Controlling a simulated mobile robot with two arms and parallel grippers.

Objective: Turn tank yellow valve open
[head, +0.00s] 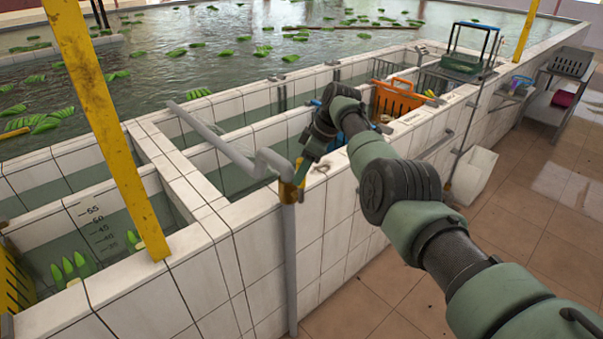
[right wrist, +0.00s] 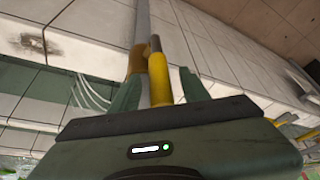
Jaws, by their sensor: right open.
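The yellow tank valve (head: 289,190) sits on a grey pipe at the outer corner of the white-tiled tank wall. My right gripper (head: 301,172) reaches down to it from above, and its fingers partly hide the handle. In the right wrist view, the yellow handle (right wrist: 158,78) with a grey tip stands between the two green fingers of my open right gripper (right wrist: 157,88). The fingers look apart from the handle on both sides. The brassy valve body shows just left of the handle. My left gripper is not in view.
The grey pipe (head: 230,152) runs over the tank wall and down its outside. An orange crate (head: 397,98) sits in a farther compartment. A yellow post (head: 110,130) stands at the left. The tiled floor (head: 520,220) at the right is mostly clear.

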